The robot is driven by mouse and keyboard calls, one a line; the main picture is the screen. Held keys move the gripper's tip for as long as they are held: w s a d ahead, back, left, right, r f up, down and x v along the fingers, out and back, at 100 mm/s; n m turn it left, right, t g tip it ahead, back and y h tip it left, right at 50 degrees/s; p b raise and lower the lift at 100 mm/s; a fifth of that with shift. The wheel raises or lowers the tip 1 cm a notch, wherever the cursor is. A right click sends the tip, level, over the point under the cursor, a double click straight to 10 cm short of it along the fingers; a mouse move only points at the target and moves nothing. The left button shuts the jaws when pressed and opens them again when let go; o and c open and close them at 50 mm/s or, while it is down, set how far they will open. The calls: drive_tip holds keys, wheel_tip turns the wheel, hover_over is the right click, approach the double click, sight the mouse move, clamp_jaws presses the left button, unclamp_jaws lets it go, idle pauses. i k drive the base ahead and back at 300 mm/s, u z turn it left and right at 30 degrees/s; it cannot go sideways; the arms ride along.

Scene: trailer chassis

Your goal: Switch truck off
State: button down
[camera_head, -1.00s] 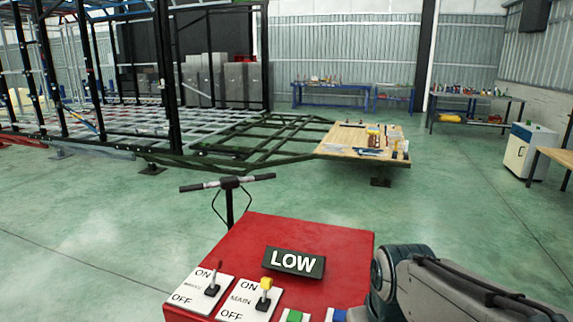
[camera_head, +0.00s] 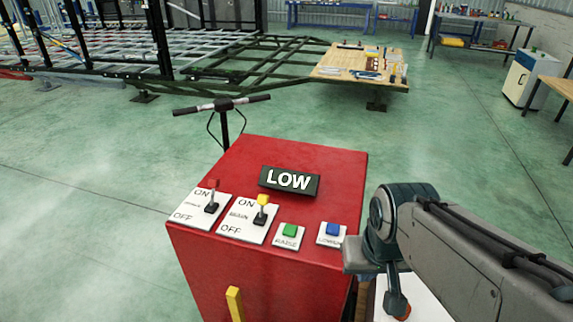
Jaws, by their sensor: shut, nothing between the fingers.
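The truck is a red box-shaped machine (camera_head: 270,262) with a dark T-shaped handle (camera_head: 222,105) behind it. Its top carries a black display (camera_head: 289,181) reading LOW. Two lever switches on white ON/OFF plates sit at its left. The yellow-tipped MAIN lever (camera_head: 262,206) and the red-tipped lever (camera_head: 213,195) beside it both stand tilted toward ON. The red lever's label is too small to read surely. A green button (camera_head: 290,230) and a blue button (camera_head: 332,229) are to the right. My arm is right of the box, apart from the levers. I cannot make out my gripper's fingers.
A yellow bar (camera_head: 234,303) is on the box's front face. Behind are a dark trailer frame (camera_head: 270,60) and a wooden board (camera_head: 362,63) with tools. A white cabinet (camera_head: 524,80) and a wooden table (camera_head: 556,83) stand at right. Green floor around the truck is open.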

sight(263, 199)
drive_tip(key=z, duration=0.7)
drive_tip(key=k, duration=0.7)
drive_tip(key=u, duration=0.4)
drive_tip(key=i, duration=1)
drive_tip(key=z, duration=0.05)
